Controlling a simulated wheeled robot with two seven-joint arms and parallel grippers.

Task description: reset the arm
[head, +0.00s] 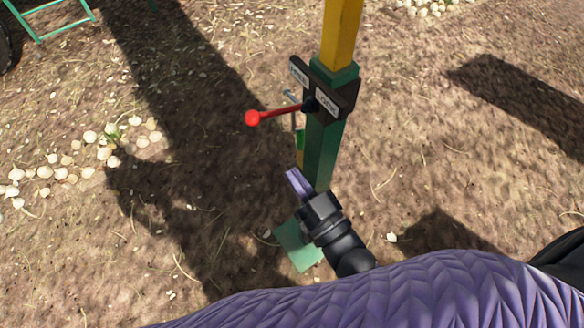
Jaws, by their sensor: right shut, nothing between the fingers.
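My right gripper (296,182) is shut and empty, its purple fingers together. It is in the lower middle of the head view, just in front of the green lower part of a post (325,145). A lever with a red ball knob (252,118) sticks out to the left from a dark control box (325,88) on the post. The gripper is below the lever and apart from it. My left gripper is not in view.
The post is yellow above (342,30) and has a green base plate (297,245), partly hidden by my right gripper. White stones (60,172) lie on the brown ground at left. A green metal frame (50,18) stands at the upper left. The ground on the right is mostly clear.

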